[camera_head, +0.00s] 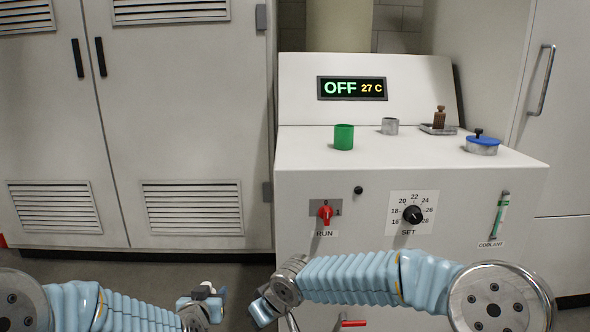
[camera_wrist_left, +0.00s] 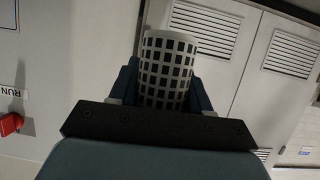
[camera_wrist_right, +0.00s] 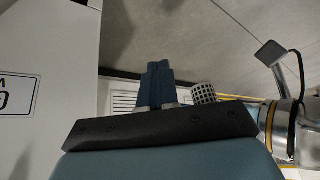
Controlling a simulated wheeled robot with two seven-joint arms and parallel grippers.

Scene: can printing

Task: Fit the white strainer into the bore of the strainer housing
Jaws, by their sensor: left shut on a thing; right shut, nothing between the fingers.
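The white strainer (camera_wrist_left: 168,68), a cylinder with a grid of dark square holes, is held between the fingers of my left gripper (camera_wrist_left: 165,88). In the head view, my left gripper (camera_head: 212,296) is low, in front of the cabinets and left of the machine. My right gripper (camera_wrist_right: 157,85) is shut and empty; the strainer (camera_wrist_right: 203,93) shows beyond it. In the head view, my right gripper (camera_head: 262,311) is low by the machine's left front corner. On the machine top stand a small grey metal cylinder (camera_head: 390,126) and a blue-lidded metal pot (camera_head: 482,146). I cannot tell which is the strainer housing.
A green cylinder (camera_head: 343,138) and a small tray (camera_head: 438,130) with a brown piece (camera_head: 439,117) also stand on the machine top (camera_head: 400,158). A red knob (camera_head: 325,213) and a black dial (camera_head: 413,214) stick out from the front. The top's front area is clear.

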